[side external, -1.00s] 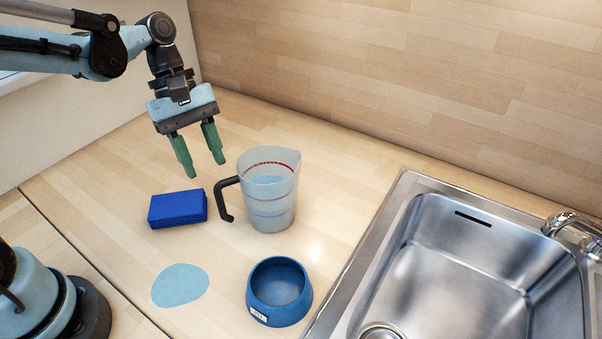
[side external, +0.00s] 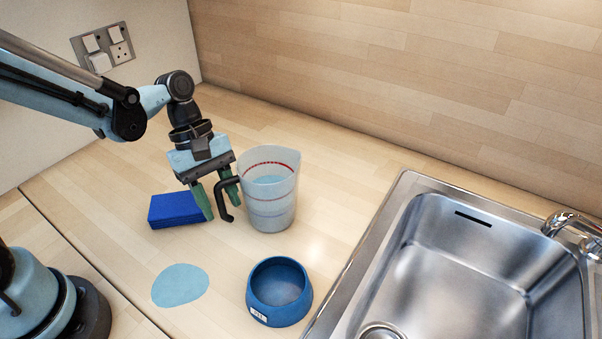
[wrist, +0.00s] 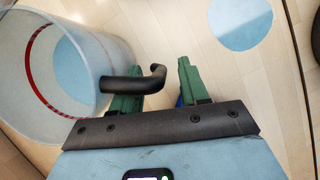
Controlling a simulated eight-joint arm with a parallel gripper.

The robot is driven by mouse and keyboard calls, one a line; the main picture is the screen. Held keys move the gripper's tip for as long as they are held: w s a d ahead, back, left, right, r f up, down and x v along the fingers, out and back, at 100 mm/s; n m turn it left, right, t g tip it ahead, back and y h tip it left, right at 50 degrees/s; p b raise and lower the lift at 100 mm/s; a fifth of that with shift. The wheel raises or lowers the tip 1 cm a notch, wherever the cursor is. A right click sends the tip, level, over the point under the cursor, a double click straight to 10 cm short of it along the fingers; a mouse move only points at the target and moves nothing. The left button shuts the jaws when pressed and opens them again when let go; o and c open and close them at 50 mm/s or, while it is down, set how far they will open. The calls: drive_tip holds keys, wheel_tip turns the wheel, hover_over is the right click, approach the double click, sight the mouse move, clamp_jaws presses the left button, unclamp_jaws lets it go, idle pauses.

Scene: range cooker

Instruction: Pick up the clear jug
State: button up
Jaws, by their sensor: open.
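The clear jug (side external: 268,205) stands upright on the wooden counter, with red and dark markings, bluish contents and a black handle (side external: 223,198) on its left side. My gripper (side external: 222,212) is open at the handle, with its green fingers pointing down. In the wrist view the jug (wrist: 60,65) fills the left side, and its black handle (wrist: 135,83) reaches in between the two fingers of my gripper (wrist: 160,85). A gap shows between the handle and the right finger. Whether the left finger touches the handle I cannot tell.
A blue block (side external: 174,209) lies just left of my gripper, partly behind a finger. A blue bowl (side external: 279,307) and a flat light-blue disc (side external: 180,286) are nearer the camera. A steel sink (side external: 400,200) is on the right. The counter behind the jug is clear.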

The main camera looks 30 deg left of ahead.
clamp_jaws()
idle(1.4)
